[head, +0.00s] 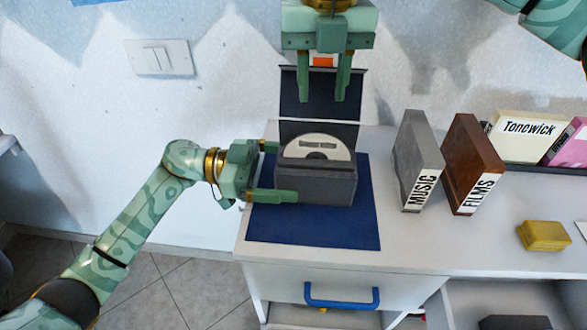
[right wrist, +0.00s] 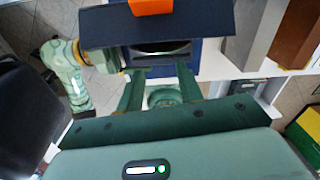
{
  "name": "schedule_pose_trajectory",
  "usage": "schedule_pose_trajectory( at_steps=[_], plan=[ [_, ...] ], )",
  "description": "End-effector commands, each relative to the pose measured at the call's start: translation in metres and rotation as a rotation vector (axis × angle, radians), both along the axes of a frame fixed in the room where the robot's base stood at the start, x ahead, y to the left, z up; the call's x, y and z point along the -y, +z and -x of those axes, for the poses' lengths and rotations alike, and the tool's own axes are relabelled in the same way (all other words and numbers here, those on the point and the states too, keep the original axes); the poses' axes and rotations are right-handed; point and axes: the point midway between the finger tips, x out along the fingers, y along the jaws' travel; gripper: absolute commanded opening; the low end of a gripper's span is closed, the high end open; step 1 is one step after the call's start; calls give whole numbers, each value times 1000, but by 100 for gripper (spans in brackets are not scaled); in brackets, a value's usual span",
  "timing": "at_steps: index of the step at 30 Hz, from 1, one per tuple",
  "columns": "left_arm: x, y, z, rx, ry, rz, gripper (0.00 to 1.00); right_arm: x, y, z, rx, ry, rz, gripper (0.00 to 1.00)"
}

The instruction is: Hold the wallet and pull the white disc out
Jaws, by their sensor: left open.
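The wallet (head: 315,187) is a dark grey box on a blue mat (head: 312,228), with its dark cover (head: 302,92) raised behind it. The white disc (head: 318,146) stands partly out of its top, its lower part hidden inside. In the right wrist view the disc (right wrist: 160,47) shows as a thin pale edge below the dark cover (right wrist: 155,25). My left gripper (head: 287,171) is open at the wallet's left side, one finger in front and one behind; contact is unclear. My right gripper (head: 325,97) is open and empty, pointing down above the disc; it also shows in the right wrist view (right wrist: 156,72).
A grey MUSIC case (head: 416,160) and a brown FILMS case (head: 470,160) stand right of the wallet. A Tonewick box (head: 527,135) is behind them. A yellow block (head: 543,236) lies at right. A drawer with a blue handle (head: 341,302) is below. The wall is close behind.

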Motion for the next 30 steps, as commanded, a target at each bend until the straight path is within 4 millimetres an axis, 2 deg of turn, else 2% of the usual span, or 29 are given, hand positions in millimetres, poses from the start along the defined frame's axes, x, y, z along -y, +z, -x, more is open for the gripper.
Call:
schedule_pose_trajectory(
  at_steps=[6,14,19,20,30],
  plan=[
    [17,0,0,1,1,1,95,0,0,0,0,0,0,36],
    [18,0,0,1,1,0,95,0,0,0,0,0,0,36],
    [18,0,0,1,1,0,50,0,0,0,0,0,0,36],
    [18,0,0,1,1,0,44,0,0,0,0,0,0,36],
    [17,0,0,1,1,-1,44,0,0,0,0,0,0,36]
  ],
)
